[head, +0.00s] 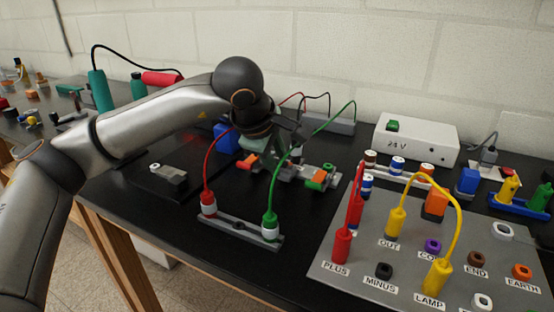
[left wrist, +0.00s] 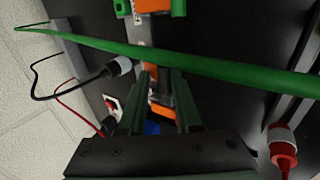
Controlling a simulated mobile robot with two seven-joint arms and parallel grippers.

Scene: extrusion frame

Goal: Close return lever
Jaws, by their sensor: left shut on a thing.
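A terminal rail with orange and green lever connectors stands mid-table in the head view, with an orange-and-green connector (head: 320,177) at its right end and an orange one (head: 248,161) at its left. My left gripper (head: 291,148) reaches down over the rail between them. In the left wrist view its fingers (left wrist: 161,76) are close together around a part by an orange connector block (left wrist: 160,107). Which lever they hold is hard to tell, as the green cable (left wrist: 200,60) crosses in front. My right gripper is not in view.
The green cable arcs beside my left gripper to a green plug (head: 270,226) on a grey bar. A red cable ends in a red plug (head: 208,204) there. A grey panel (head: 330,262) with plugs is at right; a white 24 V box (head: 420,143) stands behind.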

